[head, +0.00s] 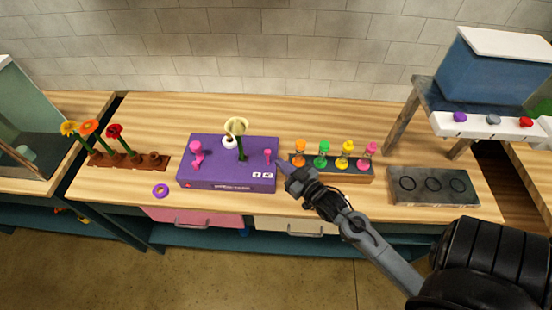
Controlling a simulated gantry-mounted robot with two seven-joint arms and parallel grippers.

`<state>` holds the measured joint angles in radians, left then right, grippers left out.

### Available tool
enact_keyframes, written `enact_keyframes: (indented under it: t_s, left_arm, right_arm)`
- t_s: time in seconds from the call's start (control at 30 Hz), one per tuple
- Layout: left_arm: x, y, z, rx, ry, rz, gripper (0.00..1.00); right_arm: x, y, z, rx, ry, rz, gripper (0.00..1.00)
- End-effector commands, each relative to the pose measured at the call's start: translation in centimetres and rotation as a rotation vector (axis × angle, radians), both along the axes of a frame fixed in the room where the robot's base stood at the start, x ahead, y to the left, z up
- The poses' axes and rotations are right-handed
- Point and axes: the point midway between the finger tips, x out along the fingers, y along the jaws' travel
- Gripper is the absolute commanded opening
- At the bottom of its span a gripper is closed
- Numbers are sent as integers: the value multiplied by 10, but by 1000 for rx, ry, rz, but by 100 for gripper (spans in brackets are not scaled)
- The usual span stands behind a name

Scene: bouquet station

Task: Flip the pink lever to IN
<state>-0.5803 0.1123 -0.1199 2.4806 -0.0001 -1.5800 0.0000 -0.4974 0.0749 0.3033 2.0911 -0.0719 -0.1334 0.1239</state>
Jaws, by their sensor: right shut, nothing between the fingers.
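A purple box (227,179) sits at the middle of the wooden table, with a white flower (236,127) standing from its top. A small pink lever (267,155) stands on the right part of the box, above two small white icons. A larger pink piece (197,152) stands on the left part of the box. My right gripper (281,166) is shut and empty, its tip just right of the box, close to the small pink lever; I cannot tell whether they touch. The icons are too small to read. My left gripper is not in view.
A rack (336,178) with orange, green, yellow and pink-topped pieces stands behind my right gripper. A brown holder (129,161) with several flowers and a purple ring (161,190) are on the left. A grey slab (433,197) with circles lies on the right.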

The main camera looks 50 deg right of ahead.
Motion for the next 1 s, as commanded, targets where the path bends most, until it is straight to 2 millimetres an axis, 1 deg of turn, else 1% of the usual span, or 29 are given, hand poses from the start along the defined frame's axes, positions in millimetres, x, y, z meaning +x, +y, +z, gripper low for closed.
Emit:
enact_keyframes:
  t_s: [0.03, 0.1, 0.3, 0.47, 0.77, 0.87, 1.0]
  left_arm:
    - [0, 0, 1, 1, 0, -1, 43]
    - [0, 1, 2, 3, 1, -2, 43]
    - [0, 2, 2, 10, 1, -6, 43]
    - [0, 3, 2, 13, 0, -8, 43]
    - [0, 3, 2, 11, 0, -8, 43]
    - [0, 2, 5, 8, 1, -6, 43]
    - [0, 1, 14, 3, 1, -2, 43]
  right_arm:
    - [8, -1, 0, 0, -1, 0, 0]
    - [16, -3, 0, 0, -2, 1, 0]
    - [31, -5, -3, 0, -1, 1, 0]
    - [34, -6, -3, 0, 0, 1, 0]
    - [34, -6, -3, 0, 0, 1, 0]
    - [36, -4, -2, -4, 5, 4, 0]
    - [43, 3, 2, -21, 30, 16, 0]
